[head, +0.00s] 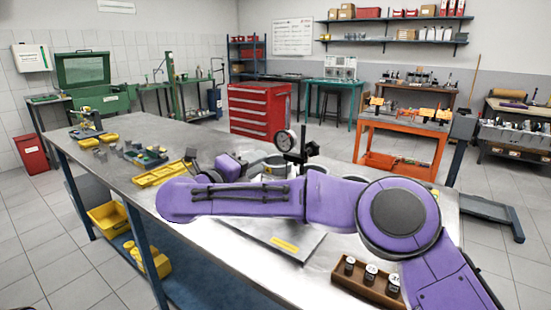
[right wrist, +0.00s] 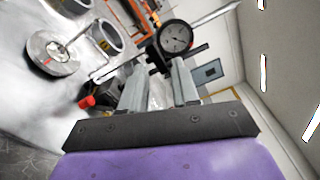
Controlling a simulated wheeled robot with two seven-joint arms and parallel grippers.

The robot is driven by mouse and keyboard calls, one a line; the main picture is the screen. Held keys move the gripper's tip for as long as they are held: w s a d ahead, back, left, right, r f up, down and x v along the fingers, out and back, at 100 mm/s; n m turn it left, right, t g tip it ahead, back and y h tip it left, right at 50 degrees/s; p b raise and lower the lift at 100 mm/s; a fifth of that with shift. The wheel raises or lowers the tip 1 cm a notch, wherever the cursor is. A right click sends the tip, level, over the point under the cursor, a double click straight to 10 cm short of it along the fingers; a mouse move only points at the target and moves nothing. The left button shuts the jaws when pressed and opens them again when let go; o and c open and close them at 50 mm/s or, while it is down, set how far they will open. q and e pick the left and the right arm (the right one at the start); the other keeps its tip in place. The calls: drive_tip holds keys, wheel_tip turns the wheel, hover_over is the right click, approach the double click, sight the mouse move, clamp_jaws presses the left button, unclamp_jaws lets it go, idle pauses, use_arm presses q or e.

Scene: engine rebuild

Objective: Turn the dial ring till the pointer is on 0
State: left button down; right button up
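In the head view the right gripper (head: 266,160) is left of the dial, partly hidden by my purple arm. My left gripper is not in view.
The metal workbench (head: 125,172) carries yellow trays (head: 160,173) at left and a wooden rack (head: 362,285) at front right. Near the dial are a round metal disc (right wrist: 50,58), metal rings (right wrist: 104,38) and a red knob (right wrist: 88,102). A flat plate (head: 290,240) lies in front.

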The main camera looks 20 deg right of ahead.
sight(281, 151)
drive_tip(key=p+x, duration=0.1)
drive_tip(key=x, duration=0.7)
drive_tip(key=shift+w+f, duration=0.1)
